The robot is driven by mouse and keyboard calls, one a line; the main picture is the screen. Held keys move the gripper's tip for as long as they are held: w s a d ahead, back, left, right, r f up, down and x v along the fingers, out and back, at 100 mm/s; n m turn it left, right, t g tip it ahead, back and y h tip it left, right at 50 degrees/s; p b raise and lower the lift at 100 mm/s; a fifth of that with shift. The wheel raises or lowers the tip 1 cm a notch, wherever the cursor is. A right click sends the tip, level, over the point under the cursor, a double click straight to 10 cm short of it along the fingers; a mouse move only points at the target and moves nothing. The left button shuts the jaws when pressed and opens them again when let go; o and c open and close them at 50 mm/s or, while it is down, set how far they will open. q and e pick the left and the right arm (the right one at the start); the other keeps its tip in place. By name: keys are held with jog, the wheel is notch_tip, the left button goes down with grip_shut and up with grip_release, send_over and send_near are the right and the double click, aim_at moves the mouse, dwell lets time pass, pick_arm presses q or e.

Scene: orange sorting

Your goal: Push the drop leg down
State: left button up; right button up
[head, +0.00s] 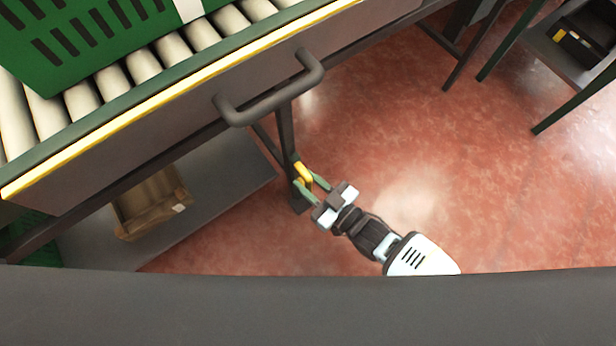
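The drop leg (286,132) is a dark post that runs down from under the conveyor frame, with a yellow piece (303,173) near its lower end. My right gripper (308,181) is low beside the leg. Its two greenish fingers are apart, one on each side of the yellow piece. I cannot tell whether they press on it. The foot of the leg is partly hidden behind the fingers. My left gripper is not in view.
A dark bar handle (268,101) sticks out from the roller conveyor (144,66), which carries a green crate (75,38). A lower shelf (215,190) holds a brown box (150,203). A dark-legged stand (569,62) is at the upper right. The red floor (440,150) at right is clear.

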jog(key=shift+o, duration=0.9)
jog(key=shift+r, duration=0.1)
jog(key=shift+s+d, duration=0.1)
jog(key=p+v, duration=0.2)
jog(key=v, duration=0.4)
jog(key=shift+v, duration=0.75)
jog(key=shift+r, duration=0.1)
